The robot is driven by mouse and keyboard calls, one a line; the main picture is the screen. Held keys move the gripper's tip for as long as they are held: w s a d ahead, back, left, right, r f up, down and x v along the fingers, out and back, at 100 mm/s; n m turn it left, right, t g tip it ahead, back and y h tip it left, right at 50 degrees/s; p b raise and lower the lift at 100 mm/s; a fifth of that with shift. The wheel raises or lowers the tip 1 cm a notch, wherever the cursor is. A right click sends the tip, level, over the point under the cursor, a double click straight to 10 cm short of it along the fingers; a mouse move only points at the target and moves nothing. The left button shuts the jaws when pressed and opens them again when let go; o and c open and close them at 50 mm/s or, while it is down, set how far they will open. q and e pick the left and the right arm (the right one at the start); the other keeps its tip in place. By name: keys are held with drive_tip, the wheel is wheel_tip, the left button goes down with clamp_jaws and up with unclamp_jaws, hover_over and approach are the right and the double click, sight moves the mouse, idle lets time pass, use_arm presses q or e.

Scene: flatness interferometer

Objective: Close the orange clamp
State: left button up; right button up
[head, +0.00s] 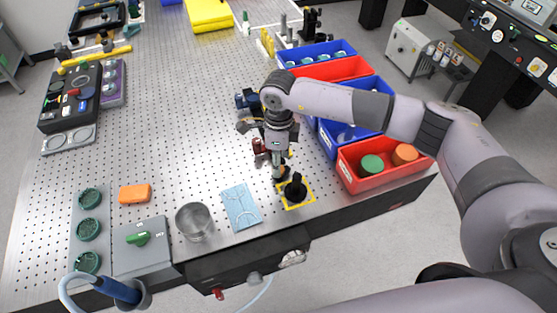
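My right arm comes in from the right, and its gripper (278,174) points down over the front right part of the perforated metal table. Its fingertips are at a small orange part, likely the orange clamp (284,172), just behind a black knob-like piece (295,188) on a yellow-edged square. The gripper hides much of this part, so I cannot tell whether the clamp is open or whether the fingers touch it. The finger gap is too small to read. My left gripper is not in view.
Red and blue bins (345,172) line the table's right edge, close to my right arm. A dark red object (259,146) is beside the gripper. A light blue sheet (240,206), a metal cup (194,222) and an orange box (135,193) lie leftward. The table's middle is clear.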

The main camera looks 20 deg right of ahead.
sight(282, 171)
drive_tip(key=shift+f, duration=1.45)
drive_tip(key=shift+c, duration=0.3)
clamp_jaws()
